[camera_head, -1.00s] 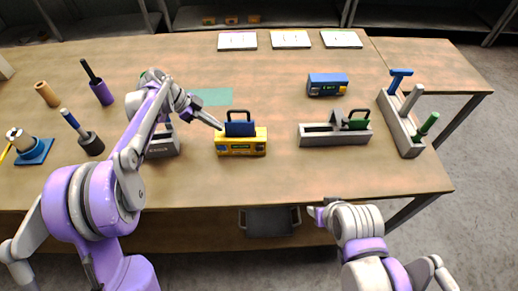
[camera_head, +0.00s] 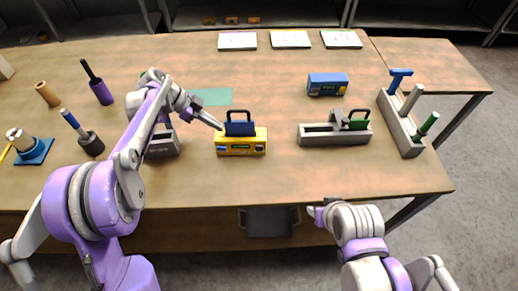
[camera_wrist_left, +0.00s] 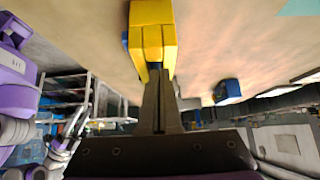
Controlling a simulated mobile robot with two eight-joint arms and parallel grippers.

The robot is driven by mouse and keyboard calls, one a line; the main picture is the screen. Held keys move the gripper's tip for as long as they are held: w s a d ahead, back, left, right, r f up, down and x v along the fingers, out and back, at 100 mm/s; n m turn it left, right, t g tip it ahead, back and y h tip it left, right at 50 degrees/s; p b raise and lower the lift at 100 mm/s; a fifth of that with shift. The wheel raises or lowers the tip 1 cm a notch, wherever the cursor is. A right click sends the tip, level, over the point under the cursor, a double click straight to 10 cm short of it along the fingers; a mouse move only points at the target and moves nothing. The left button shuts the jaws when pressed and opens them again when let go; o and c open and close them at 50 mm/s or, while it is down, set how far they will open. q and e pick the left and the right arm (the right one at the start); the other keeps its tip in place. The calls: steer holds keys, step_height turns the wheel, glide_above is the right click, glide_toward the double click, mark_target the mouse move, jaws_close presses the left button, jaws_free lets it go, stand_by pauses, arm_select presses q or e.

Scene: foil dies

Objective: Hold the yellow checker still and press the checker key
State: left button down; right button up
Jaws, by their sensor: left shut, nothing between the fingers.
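The yellow checker (camera_head: 241,148) stands on the table at the centre of the head view. A dark blue die with a looped handle (camera_head: 240,128) sits upright in its top. The checker's front has small windows; I cannot make out which part is the key. My left gripper (camera_head: 220,127) is shut and empty, its tips at the checker's upper left end. In the left wrist view the closed fingers (camera_wrist_left: 156,88) point at the yellow checker (camera_wrist_left: 152,30); whether they touch it is unclear. My right gripper (camera_head: 314,212) is low, off the table's front edge, its jaws unclear.
A grey holder with a green die (camera_head: 334,139) stands right of the checker, and a blue box (camera_head: 327,85) behind it. A grey rack with handles (camera_head: 402,125) is at the right. Another grey block (camera_head: 163,146) is partly behind my left arm. Table between is clear.

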mark_target(259, 148)
arm_select(q)
steer(key=shift+f+b, duration=0.35)
steer(key=shift+f, duration=0.55)
arm_select(e)
steer(key=shift+s+f, duration=0.2)
steer(key=shift+f, duration=0.25)
stand_by(1.2)
arm_select(q)
steer(key=shift+s, duration=0.1)
arm_select(e)
jaws_close()
stand_by(1.5)
